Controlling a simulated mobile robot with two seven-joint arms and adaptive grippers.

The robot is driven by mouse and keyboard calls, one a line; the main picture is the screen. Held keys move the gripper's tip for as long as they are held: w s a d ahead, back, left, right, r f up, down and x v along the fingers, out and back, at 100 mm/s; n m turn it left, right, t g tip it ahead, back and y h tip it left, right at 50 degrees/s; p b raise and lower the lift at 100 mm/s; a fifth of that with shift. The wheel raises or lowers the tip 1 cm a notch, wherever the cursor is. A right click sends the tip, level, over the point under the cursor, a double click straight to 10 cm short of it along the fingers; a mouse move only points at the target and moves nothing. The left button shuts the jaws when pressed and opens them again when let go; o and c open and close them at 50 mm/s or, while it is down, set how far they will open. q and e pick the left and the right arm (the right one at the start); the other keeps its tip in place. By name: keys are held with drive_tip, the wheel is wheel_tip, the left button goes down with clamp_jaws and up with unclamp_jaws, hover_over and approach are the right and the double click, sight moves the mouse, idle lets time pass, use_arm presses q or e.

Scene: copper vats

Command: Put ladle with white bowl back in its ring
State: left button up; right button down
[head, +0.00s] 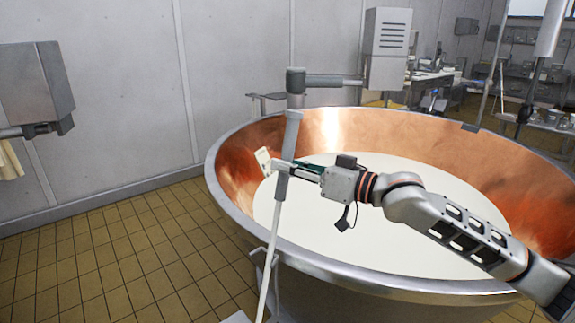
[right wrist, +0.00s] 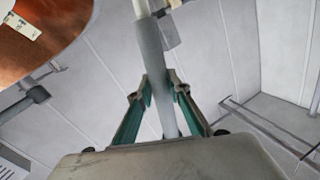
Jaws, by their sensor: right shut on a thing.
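My right gripper (head: 291,168) is shut on the grey grip of a long ladle (head: 268,262) at the near left rim of the copper vat. The ladle's thin white shaft slants down outside the vat toward the bottom edge of the head view. In the right wrist view the grey grip (right wrist: 164,85) runs between the two teal-lined fingers of my right gripper (right wrist: 160,92). The ladle's bowl is not clearly visible, so its colour cannot be told. Thin metal bracket parts (head: 257,252) show beside the shaft; whether a ring surrounds it cannot be told. My left gripper is not in view.
The wide copper vat (head: 450,150) holds white liquid (head: 400,245). A grey wall box (head: 38,85) is at the left. The tiled floor (head: 110,265) left of the vat is clear.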

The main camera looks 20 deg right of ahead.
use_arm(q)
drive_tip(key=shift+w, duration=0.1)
use_arm(e)
drive_tip(key=c, duration=1.8)
unclamp_jaws()
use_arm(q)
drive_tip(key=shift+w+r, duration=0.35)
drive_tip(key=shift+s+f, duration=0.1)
use_arm(e)
drive_tip(key=shift+s+d, duration=0.35)
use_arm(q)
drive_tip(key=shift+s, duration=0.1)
use_arm(e)
drive_tip(key=shift+v, duration=5.55)
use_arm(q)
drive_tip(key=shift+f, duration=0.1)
